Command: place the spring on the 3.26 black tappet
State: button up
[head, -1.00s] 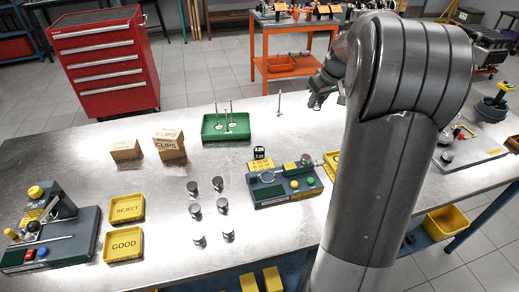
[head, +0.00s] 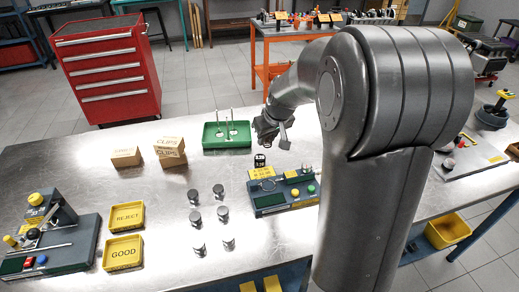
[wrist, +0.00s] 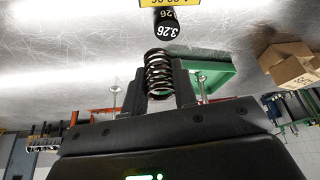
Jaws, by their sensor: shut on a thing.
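My gripper (wrist: 158,88) is shut on a dark coil spring (wrist: 158,70), which sits between its fingers in the wrist view. In the head view my gripper (head: 276,136) hangs above the bench, just behind and slightly right of the black tappet (head: 259,161). In the wrist view the black tappet (wrist: 167,27), marked 3.26, stands beyond the spring, apart from it. A yellow label is at its far side. The spring cannot be made out in the head view.
The tappet stands at the gauge station (head: 285,197). A green tray (head: 210,143) with valves and the clips boxes (head: 170,150) are left of my gripper. Several silver tappets (head: 222,213) stand in front, near the reject tray (head: 127,216) and good tray (head: 122,252).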

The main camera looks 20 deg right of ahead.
aim_at(259, 157)
jog(key=shift+w+a+f, duration=0.7)
jog(key=shift+a+f, duration=0.15)
jog(key=shift+a, duration=0.2)
jog(key=shift+f, duration=1.9)
jog(key=shift+f, duration=0.15)
jog(key=o, duration=1)
jog(key=v, duration=1.2)
jog(key=s+a+r+m, duration=0.1)
jog(key=s, duration=0.7)
jog(key=s+a+r+m+t, duration=0.1)
jog(key=s+r, duration=0.1)
jog(key=s, duration=0.7)
jog(key=s+a+r+h, duration=0.1)
jog(key=s+a, duration=0.1)
jog(key=s, duration=0.7)
jog(key=shift+r+m, duration=0.25)
jog(key=shift+m, duration=0.15)
